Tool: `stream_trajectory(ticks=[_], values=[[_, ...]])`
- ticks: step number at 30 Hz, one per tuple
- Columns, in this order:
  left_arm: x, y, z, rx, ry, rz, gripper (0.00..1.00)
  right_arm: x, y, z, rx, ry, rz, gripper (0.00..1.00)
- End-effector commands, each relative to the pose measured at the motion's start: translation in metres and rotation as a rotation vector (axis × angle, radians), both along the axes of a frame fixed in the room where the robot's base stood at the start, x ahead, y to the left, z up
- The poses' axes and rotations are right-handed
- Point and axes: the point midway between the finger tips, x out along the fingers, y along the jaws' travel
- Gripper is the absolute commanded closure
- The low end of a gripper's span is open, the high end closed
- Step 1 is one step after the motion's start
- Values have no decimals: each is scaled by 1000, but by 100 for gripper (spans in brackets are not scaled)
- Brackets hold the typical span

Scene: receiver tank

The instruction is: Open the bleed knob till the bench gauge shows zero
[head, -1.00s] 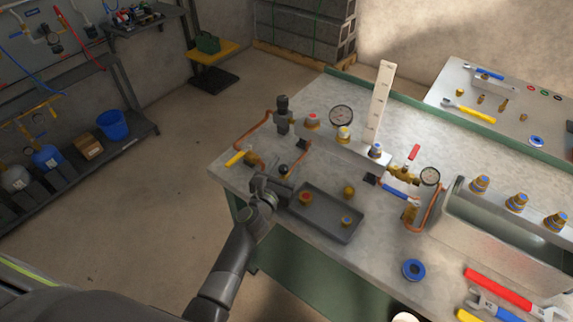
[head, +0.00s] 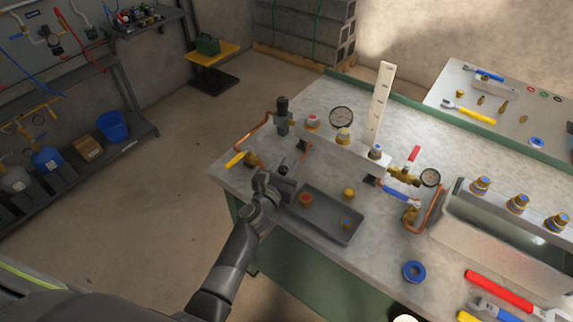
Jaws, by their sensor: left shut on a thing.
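My left gripper (head: 282,178) reaches in over the near left part of the bench, beside the grey tray. It is shut on the small dark bleed knob (head: 283,169), which the fingers partly hide. My right gripper is not in view.
The grey tray (head: 316,228) holds brass fittings just right of my gripper. A yellow-handled valve (head: 236,159) and copper pipe are to the left. A white upright scale (head: 380,103) rises behind. A metal tank (head: 492,246) stands at the right.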

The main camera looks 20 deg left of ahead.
Motion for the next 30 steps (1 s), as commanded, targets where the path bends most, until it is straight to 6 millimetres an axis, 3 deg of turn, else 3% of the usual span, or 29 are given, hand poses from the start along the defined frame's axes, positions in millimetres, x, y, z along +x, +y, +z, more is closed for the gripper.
stream_trajectory(ticks=[8,16,30], values=[[0,-1,1,4,1,-74,96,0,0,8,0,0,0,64],[-1,-3,0,6,2,-266,96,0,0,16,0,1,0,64],[-5,-9,-4,4,1,-648,96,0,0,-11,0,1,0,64]])
